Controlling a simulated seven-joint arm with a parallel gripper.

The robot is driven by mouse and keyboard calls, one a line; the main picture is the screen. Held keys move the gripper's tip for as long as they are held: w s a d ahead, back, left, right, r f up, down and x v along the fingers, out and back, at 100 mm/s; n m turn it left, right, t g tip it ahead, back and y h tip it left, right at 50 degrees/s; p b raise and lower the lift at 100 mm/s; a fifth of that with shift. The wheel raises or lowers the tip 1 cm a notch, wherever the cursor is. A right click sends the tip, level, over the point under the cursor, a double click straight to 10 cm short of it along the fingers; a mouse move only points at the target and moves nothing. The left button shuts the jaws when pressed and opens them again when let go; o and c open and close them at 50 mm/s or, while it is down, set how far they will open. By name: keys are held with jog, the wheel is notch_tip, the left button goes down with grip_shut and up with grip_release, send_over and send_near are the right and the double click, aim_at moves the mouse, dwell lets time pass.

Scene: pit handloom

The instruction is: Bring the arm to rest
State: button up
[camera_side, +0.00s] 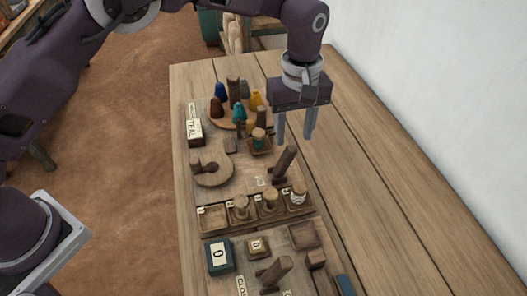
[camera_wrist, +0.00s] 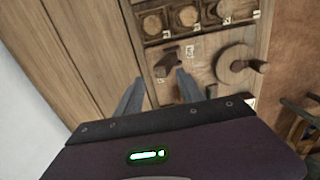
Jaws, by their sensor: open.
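My gripper (camera_side: 295,125) is open and empty. It hangs above the wooden table (camera_side: 370,165), over the back right part of the laid-out items. In the side view its two grey fingers point down, just right of a small stand with a teal spool (camera_side: 258,140). In the wrist view my gripper (camera_wrist: 158,88) shows its two fingers spread apart with nothing between them. A dark wooden post (camera_wrist: 166,62) shows just beyond the fingers. My arm reaches in from the upper left of the side view.
A round tray of coloured cones (camera_side: 237,108) stands at the back. A round wooden disc with a handle (camera_side: 212,170), a compartment tray with spools (camera_side: 212,219) and a dark green box (camera_side: 219,256) lie nearer. The table's right side is bare. A white wall (camera_side: 440,70) rises at the right.

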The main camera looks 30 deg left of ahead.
jog(key=s+a+r+m+t+h, duration=0.1)
jog(key=s+a+r+m, duration=0.1)
jog(key=s+a+r, duration=0.5)
jog(key=s+a+r+m+t, duration=0.1)
jog(key=a+r, duration=0.5)
jog(key=r, duration=0.4)
jog(key=s+a+r+m+t, duration=0.2)
jog(key=s+a+r+m, duration=0.15)
jog(key=s+a, duration=0.45)
jog(key=s+a+f+m+t+y, duration=0.1)
jog(key=s+a+f+m, duration=0.1)
jog(key=s, duration=1.1)
jog(key=shift+s+f+t, duration=0.3)
jog(key=shift+s+f, duration=0.05)
jog(key=shift+f, duration=0.35)
